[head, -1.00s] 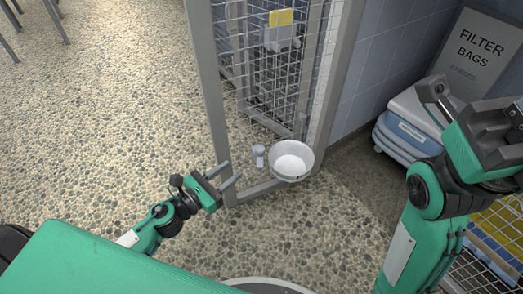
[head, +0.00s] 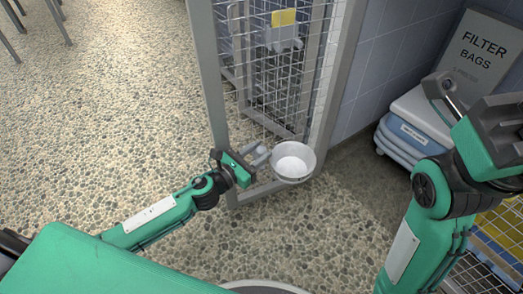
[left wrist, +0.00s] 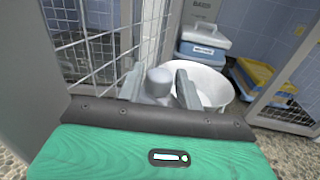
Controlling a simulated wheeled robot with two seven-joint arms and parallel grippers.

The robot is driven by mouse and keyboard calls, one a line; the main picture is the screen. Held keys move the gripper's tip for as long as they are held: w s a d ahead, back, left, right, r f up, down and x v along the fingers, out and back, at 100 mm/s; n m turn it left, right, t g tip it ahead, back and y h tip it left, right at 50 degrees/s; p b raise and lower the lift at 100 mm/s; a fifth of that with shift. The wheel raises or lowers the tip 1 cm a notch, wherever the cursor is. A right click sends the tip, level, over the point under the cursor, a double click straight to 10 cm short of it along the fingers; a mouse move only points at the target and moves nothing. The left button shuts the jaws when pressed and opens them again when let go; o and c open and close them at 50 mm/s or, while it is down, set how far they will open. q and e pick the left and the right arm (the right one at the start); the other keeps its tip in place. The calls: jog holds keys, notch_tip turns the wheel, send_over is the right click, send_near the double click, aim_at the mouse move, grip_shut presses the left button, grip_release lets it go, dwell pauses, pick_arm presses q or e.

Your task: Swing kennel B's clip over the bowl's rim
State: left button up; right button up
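The white bowl (head: 294,162) is at the kennel door's frame, and it also shows in the left wrist view (left wrist: 216,80). The clip is a small grey knob-like piece (left wrist: 158,82) beside the bowl. My left gripper (head: 261,154) is at the clip, left of the bowl. In the left wrist view its fingers stand on either side of the clip, apart, with only narrow gaps showing. The fingers partly hide the clip in the head view. The clip's position relative to the bowl's rim is unclear. My right gripper (head: 478,110) is raised at the right, open and empty.
The wire-mesh kennel door (head: 272,70) rises behind the clip, with a yellow-labelled grey box (head: 284,30) on it.

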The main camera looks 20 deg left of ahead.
pick_arm(q)
jog(key=shift+w+d, duration=0.25)
jog(key=shift+w, duration=0.25)
jog(key=shift+w+d, duration=0.1)
jog(key=shift+w, duration=0.05)
jog(key=c, duration=0.7)
jog(key=shift+o, duration=0.2)
